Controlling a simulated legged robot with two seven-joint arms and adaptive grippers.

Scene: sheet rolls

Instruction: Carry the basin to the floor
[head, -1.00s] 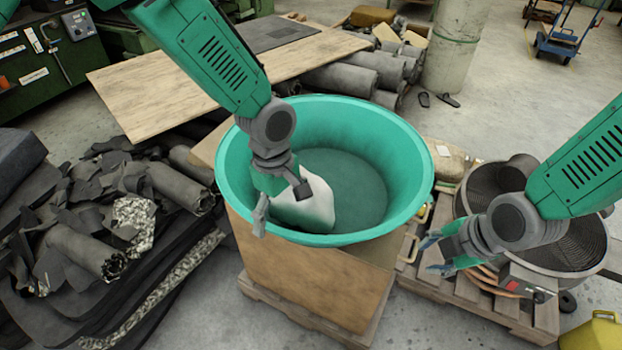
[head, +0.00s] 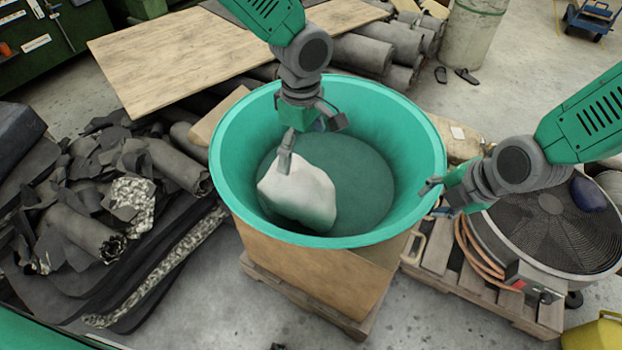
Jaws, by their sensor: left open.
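The green basin (head: 235,190) is a large round tub resting upright on a brown box (head: 300,275). A whitish lump, perhaps a small sack (head: 298,192), lies in it, left of the middle. My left gripper (head: 303,142) is open and hangs over the basin's inside, just above the lump; one finger overlaps the lump in the picture, and I cannot tell if they touch. My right gripper (head: 434,199) is at the basin's right rim, fingers apart and pointing at it; contact with the rim is unclear.
The box stands on a wooden pallet (head: 258,275). A large round fan (head: 550,235) on another pallet (head: 437,255) is at right. Dark sheet rolls and scraps (head: 85,225) fill the left. A wooden board (head: 200,50) lies behind. Bare floor (head: 420,325) shows in front.

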